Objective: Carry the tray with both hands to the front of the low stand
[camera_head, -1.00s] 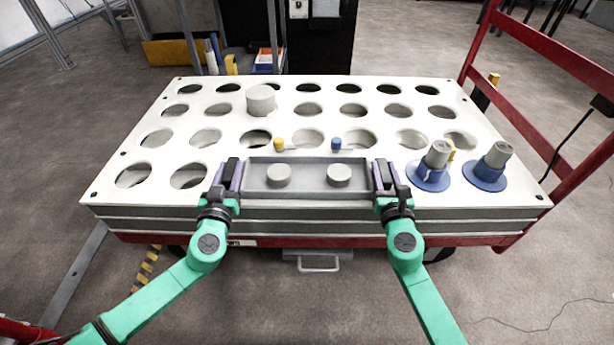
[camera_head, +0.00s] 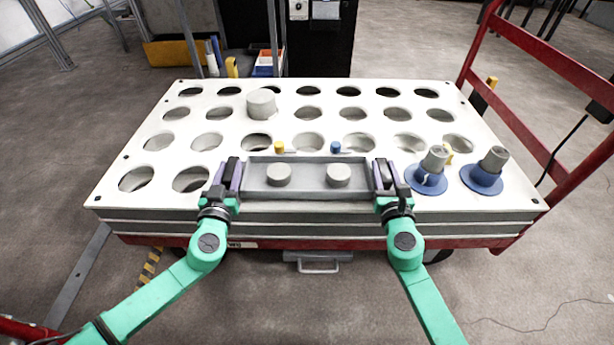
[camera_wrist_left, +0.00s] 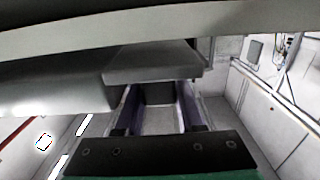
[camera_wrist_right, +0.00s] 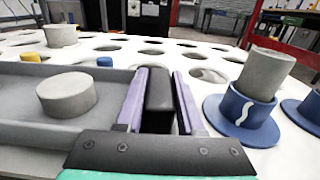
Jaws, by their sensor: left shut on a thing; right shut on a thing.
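The tray (camera_head: 310,188) is a long grey shallow box with two grey discs (camera_head: 278,175) (camera_head: 339,175) in it. It is at the front edge of a white board with round holes (camera_head: 232,112). My left gripper (camera_head: 228,174) is shut on its left end. My right gripper (camera_head: 385,175) is shut on its right end; in the right wrist view a dark handle (camera_wrist_right: 159,95) is between the purple fingers. The left wrist view shows the left fingers around a dark handle (camera_wrist_left: 158,93). I cannot tell which thing is the low stand, or whether the tray touches the board.
Two grey cylinders in blue flanged cups (camera_head: 429,178) (camera_head: 483,179) stand close right of my right gripper. Small yellow (camera_head: 279,147) and blue (camera_head: 336,147) pieces are just behind the tray. A pale cylinder (camera_head: 261,104) stands further back. A red cart rail (camera_head: 535,150) is at right.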

